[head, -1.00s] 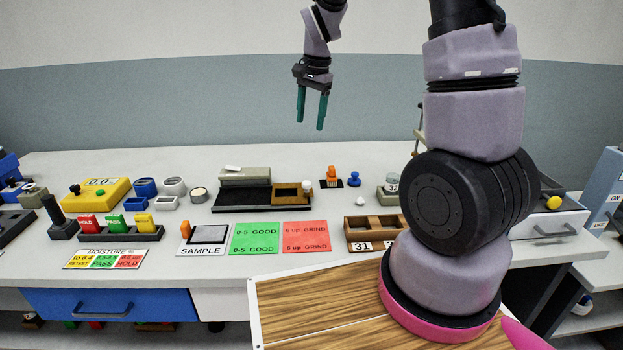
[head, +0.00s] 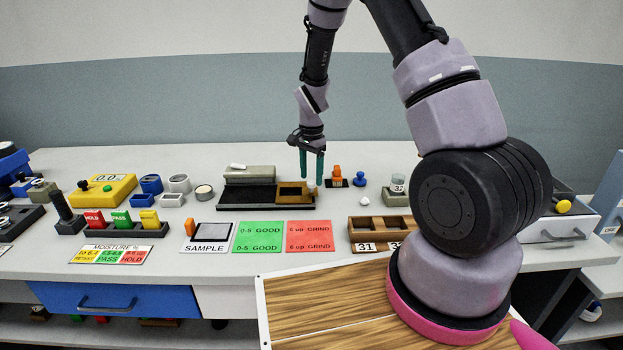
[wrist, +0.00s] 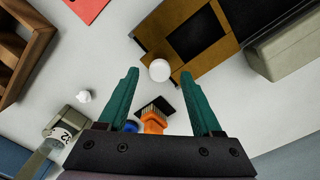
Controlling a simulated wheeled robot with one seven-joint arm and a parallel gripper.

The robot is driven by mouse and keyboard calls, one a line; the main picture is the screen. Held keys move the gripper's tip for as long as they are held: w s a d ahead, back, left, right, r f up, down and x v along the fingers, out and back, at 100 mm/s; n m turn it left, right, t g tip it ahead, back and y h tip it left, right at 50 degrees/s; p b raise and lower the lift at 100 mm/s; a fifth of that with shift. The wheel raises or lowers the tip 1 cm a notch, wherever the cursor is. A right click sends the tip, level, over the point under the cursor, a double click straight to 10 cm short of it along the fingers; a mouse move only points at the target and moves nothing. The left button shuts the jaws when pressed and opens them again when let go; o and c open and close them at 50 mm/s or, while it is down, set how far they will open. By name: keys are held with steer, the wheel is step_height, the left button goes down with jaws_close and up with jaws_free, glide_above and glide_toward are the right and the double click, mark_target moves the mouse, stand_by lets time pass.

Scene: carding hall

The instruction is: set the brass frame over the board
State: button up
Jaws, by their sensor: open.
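The brass frame (head: 292,189) lies at the right end of a long black board (head: 246,195). In the wrist view the frame (wrist: 160,31) is a flat brass piece with an opening, and a white round knob (wrist: 159,70) shows at its near edge. My gripper (head: 312,179) is open above that end of the frame. In the wrist view its green fingers (wrist: 159,76) stand apart, one on each side of the knob, with nothing held. A finger partly hides the knob end in the head view. Whether the fingers reach the knob's height I cannot tell.
An orange-handled brush (head: 337,178) and a blue knob-shaped item (head: 359,179) stand close right of my gripper. A grey block (head: 249,175) lies behind the black board. The sample card (head: 206,246), green card (head: 258,237) and red card (head: 309,236) lie in front.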

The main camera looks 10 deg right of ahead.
steer(key=shift+f, duration=0.8)
jaws_close()
stand_by(0.9)
